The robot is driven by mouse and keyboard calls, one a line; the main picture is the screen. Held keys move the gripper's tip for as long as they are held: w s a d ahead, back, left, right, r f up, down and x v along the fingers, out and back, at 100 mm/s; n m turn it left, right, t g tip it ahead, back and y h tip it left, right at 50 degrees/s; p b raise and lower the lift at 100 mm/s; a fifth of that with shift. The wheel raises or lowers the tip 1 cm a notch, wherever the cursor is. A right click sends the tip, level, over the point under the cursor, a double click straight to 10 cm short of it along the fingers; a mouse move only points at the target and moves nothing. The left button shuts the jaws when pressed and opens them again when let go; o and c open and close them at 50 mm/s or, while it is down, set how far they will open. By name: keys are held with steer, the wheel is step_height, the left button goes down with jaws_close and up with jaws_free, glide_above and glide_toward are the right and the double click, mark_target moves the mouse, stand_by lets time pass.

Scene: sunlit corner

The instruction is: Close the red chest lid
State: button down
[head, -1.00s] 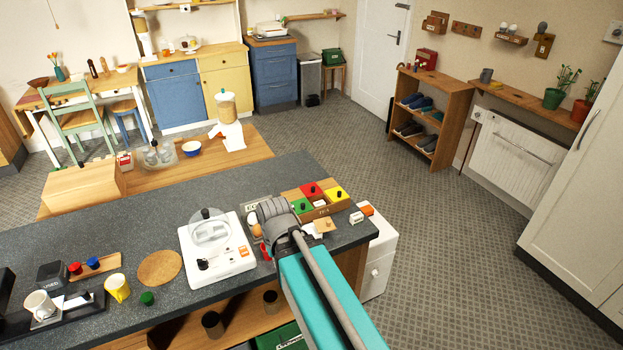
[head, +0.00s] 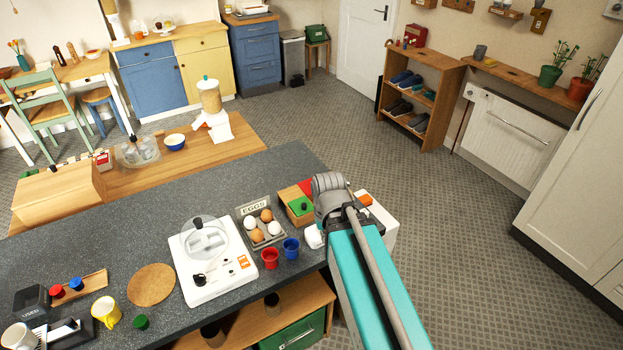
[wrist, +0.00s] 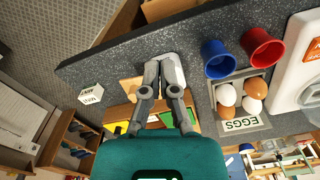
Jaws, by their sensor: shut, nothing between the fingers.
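A wooden box with coloured lids stands at the counter's right end in the head view. I cannot tell which is the red chest. My gripper (wrist: 160,65) is shut and empty, fingertips together, in front of the wooden box in the wrist view.
A red cup (head: 270,258), blue cup (head: 291,248) and egg tray (head: 247,226) stand left of my arm. A white appliance (head: 210,262) is farther left.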

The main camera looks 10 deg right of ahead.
mark_target(312, 180)
stand_by(0.3)
steer(key=shift+t, duration=0.6)
steer(key=w, duration=0.3)
steer(key=w+d+r+p, duration=0.1)
steer(key=w, duration=0.6)
steer(key=shift+w+d+r, duration=0.25)
steer(key=shift+d+r, duration=0.1)
steer(key=shift+d, duration=0.05)
steer(key=w+r+n+t+p, duration=0.1)
steer(key=w+r+t+p, duration=0.1)
steer(key=w, duration=1.7)
steer(key=shift+d+r+t+p, duration=0.15)
steer(key=shift+r+t+p, duration=0.2)
steer(key=shift+r, duration=0.2)
steer(key=shift+f, duration=0.1)
steer(key=b+x, duration=0.9)
steer(key=x, duration=0.1)
steer(key=shift+s+b, duration=0.1)
steer(key=shift+b, duration=0.2)
steer(key=shift+s+r, duration=0.2)
steer(key=shift+s, duration=1.8)
steer(key=shift+d, duration=0.1)
